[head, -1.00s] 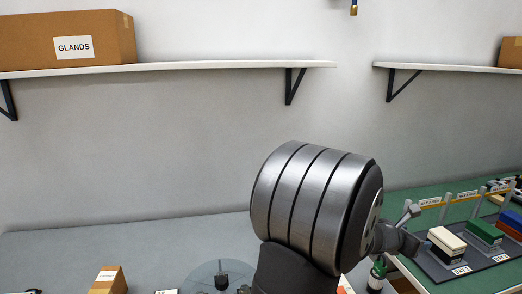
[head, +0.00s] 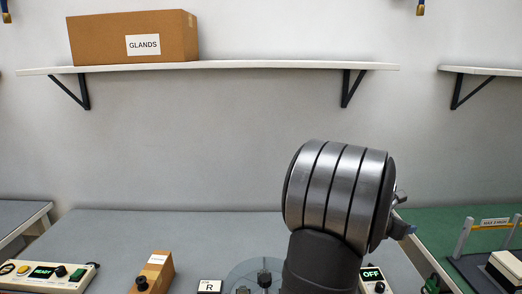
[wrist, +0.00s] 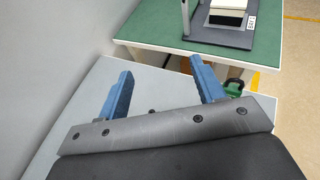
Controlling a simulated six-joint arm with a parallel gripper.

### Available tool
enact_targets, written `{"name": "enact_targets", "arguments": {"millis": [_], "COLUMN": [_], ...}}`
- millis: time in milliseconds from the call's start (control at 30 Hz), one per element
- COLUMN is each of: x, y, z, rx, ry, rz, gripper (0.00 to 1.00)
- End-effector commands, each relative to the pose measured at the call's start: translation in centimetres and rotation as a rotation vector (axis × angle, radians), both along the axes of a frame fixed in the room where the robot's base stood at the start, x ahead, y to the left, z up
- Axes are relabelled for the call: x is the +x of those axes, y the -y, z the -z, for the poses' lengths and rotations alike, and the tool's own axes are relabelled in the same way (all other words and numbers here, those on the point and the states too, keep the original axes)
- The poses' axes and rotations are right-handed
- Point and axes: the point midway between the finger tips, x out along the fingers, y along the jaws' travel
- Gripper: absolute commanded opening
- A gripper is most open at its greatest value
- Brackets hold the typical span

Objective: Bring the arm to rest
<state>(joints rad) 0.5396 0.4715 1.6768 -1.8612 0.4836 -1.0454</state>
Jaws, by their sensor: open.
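My gripper (wrist: 163,93) shows in the wrist view with its two blue fingers wide apart and nothing between them. It is open, above the right end of the grey table (wrist: 150,88). In the head view my own arm stands at the right of centre and hides most of the gripper; only a small part shows at the arm's right side.
The grey table (head: 200,235) carries a box labelled READY (head: 45,274), a small brown block (head: 155,272), a clear disc (head: 240,272) and an OFF box (head: 373,278). A green table (head: 445,228) stands right. A shelf with a GLANDS carton (head: 110,38) is on the wall.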

Motion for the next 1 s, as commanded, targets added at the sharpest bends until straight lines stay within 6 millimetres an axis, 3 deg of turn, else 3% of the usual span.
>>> {"name": "enact_targets", "arguments": {"millis": [500,700,1000], "x": [6.2,7.1,7.3], "y": [-7.5,-8.9,-9.1], "z": [-0.1,-0.1,-0.1], "rx": [-0.001,-0.002,-0.002], "ry": [0.001,0.002,0.002], "rz": [-0.133,-0.154,-0.157], "gripper": [0.62,0.62,0.62]}}
